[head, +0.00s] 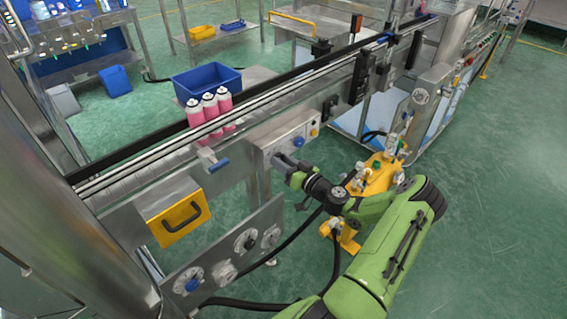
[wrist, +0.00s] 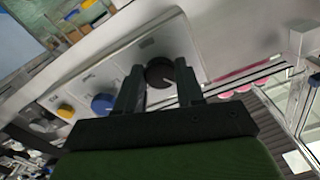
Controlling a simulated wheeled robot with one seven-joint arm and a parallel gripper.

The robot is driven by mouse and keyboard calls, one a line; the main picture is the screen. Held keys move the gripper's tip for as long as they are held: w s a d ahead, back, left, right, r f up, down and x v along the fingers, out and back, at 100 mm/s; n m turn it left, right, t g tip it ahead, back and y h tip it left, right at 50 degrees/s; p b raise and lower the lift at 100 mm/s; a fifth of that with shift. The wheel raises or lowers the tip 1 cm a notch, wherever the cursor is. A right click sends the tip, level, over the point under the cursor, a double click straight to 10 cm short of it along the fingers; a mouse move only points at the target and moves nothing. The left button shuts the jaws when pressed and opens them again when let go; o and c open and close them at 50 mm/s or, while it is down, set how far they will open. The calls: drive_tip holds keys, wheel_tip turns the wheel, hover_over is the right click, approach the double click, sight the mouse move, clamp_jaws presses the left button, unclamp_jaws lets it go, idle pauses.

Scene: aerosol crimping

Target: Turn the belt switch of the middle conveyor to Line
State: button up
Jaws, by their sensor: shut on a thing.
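The middle conveyor's control box (head: 293,139) is a light panel on the conveyor's front side. In the wrist view its face (wrist: 128,63) carries a black round knob (wrist: 159,73) with a pale pointer line, a blue button (wrist: 102,103) and a yellow button (wrist: 65,111). My gripper (wrist: 160,78) has one finger on each side of the black knob and is shut on it. The labels on the panel are too small to read. In the head view my gripper (head: 283,163) reaches the left part of the box and hides the knob.
Pink bottles with white caps (head: 210,112) stand on the conveyor belt (head: 150,150). A blue lever (head: 218,165) sticks out left of the box. A yellow machine (head: 381,175) stands right of my wrist.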

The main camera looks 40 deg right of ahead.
drive_tip(key=m, duration=0.6)
drive_tip(key=shift+m, duration=0.4)
idle(0.3)
drive_tip(key=o, duration=1)
drive_tip(key=shift+o, duration=0.2)
drive_tip(key=s+p, duration=0.1)
drive_tip(key=s, duration=1.4)
drive_tip(key=shift+s+d+p, duration=0.15)
drive_tip(key=shift+s+p, duration=0.2)
drive_tip(key=shift+s, duration=0.05)
